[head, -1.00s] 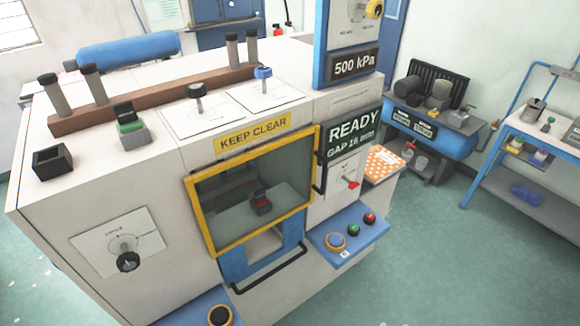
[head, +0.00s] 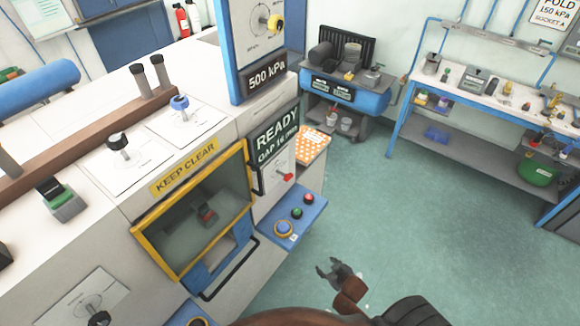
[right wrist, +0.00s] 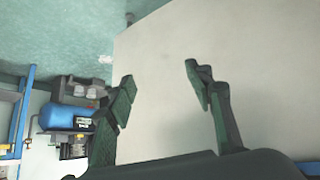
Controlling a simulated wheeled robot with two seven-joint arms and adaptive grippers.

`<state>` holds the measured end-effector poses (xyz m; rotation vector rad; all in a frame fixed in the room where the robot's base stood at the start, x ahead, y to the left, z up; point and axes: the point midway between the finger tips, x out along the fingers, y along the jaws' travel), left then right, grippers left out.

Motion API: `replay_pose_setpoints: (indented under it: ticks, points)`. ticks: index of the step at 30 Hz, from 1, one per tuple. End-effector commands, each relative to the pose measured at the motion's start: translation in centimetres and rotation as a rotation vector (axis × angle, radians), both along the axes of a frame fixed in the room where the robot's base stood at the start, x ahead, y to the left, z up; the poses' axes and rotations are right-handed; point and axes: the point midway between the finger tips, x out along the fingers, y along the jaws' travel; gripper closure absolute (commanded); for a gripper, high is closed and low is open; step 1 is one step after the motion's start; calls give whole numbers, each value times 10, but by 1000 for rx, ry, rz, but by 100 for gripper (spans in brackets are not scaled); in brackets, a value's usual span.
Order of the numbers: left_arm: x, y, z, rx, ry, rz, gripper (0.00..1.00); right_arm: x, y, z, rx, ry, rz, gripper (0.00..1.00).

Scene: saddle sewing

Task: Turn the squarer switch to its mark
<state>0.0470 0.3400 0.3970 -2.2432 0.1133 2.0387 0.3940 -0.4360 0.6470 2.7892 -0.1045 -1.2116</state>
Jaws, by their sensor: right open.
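I cannot read which control is the squarer switch. On the machine's top, a black knob (head: 118,141) and a blue knob (head: 180,102) stand on white plates. Another black knob (head: 98,318) is on the front plate at lower left. My right gripper (head: 329,268) is open and empty, apart from all of these, low in front of the machine. In the right wrist view, its spread fingers (right wrist: 160,76) face a plain pale surface. My left gripper is not in view.
A blue ledge (head: 315,212) with several round buttons juts from the machine's front. A yellow-framed window (head: 243,160) stands beside it. A blue tank unit (head: 345,98) and a workbench (head: 480,92) are at the back. The green floor (head: 430,220) between is clear.

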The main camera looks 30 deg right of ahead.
Motion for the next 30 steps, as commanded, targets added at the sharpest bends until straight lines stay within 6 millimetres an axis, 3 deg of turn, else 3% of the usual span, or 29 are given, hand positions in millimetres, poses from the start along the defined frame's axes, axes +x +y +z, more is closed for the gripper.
replay_pose_setpoints:
  ticks: [1,3,12,20,30]
  points:
    - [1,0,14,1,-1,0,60,16,-1,39,0,-44,2,52]
    - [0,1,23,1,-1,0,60,33,-2,79,1,-96,3,52]
    - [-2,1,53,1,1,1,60,79,3,217,14,-268,17,52]
    - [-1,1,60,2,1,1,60,119,0,280,58,-466,103,52]
    - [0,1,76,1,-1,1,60,156,17,387,199,-734,349,52]
